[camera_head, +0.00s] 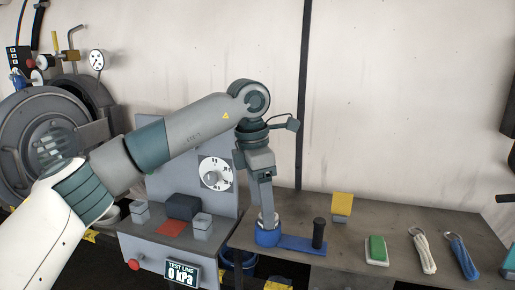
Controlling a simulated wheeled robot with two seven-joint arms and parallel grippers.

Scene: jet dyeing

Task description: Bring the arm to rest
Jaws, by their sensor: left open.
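My left arm comes in from the left, rises to a bent elbow joint and drops toward the bench. My left gripper (267,214) points straight down with its fingertips at a round blue-and-white piece (268,238) on the bench (345,262). The fingers are open and seen nearly edge-on, so I cannot tell whether they touch it. A flat blue strip runs right from this piece to an upright black handle (319,233). My right gripper is not in view.
On the bench to the right are a yellow block (342,206), a green-and-white pad (377,250), a white cord (424,253) and a blue cord (462,257).

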